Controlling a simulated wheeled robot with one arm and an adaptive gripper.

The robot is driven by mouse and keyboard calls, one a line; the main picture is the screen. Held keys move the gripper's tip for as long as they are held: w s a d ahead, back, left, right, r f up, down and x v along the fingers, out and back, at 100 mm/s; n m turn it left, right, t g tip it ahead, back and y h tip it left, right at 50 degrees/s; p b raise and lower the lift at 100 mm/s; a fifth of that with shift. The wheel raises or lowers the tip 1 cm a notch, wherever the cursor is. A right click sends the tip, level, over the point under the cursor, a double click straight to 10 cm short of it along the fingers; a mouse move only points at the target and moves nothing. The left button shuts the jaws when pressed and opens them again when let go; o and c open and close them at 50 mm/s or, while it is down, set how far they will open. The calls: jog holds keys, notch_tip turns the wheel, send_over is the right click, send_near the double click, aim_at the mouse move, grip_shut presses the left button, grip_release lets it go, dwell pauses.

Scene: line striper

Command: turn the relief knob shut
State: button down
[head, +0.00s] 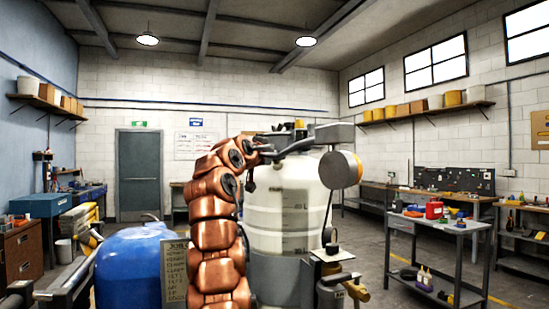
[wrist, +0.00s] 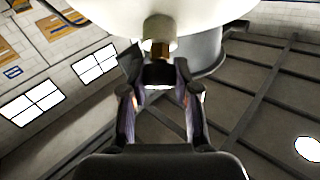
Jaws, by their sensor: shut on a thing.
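A black knob (wrist: 159,74) on a short brass stem (wrist: 158,48) sits between my fingertips in the wrist view. My gripper (wrist: 160,82) is shut on this knob, with one finger on each side. The stem meets a pale rounded surface (wrist: 200,12) at the top of that view. In the head view, my copper arm rises in front of the white tank (head: 291,205), and my gripper (head: 275,145) is at the tank's top. The knob cannot be made out there among the dark parts. A yellow cap (head: 299,124) shows close by on top.
A blue rounded tank (head: 133,262) stands left of my arm. A grey cart (head: 438,226) with bottles and tools is at right. Open floor lies between the tank and cart.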

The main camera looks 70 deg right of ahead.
jog(key=shift+n+t+b, duration=0.6)
jog(key=shift+n, duration=0.3)
jog(key=c, duration=0.8)
grip_release()
jog(key=shift+c, duration=0.2)
